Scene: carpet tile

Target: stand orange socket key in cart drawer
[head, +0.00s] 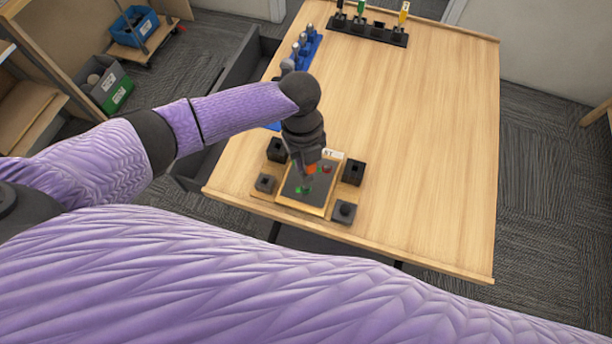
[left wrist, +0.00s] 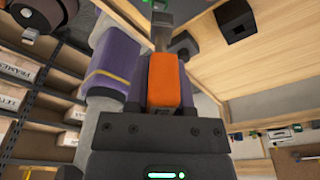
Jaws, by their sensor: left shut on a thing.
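My left gripper (head: 309,172) is over the small wooden-edged board (head: 318,210) near the cart top's front edge. It is shut on the orange socket key (head: 311,169), of which only a little orange shows in the head view. In the left wrist view the orange handle (left wrist: 165,80) is between the fingers, with a grey shaft (left wrist: 162,32) running toward the board. I cannot tell whether the shaft's tip touches it. A dark open drawer (head: 238,75) juts out at the cart's left side, partly behind my arm. My right gripper is not in view.
Black blocks (head: 354,172) stand around the board. A blue rack (head: 310,48) with several sockets lies at the left edge. A black rack (head: 367,30) with coloured-handled tools stands at the far end. The right of the wooden top (head: 430,150) is clear.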

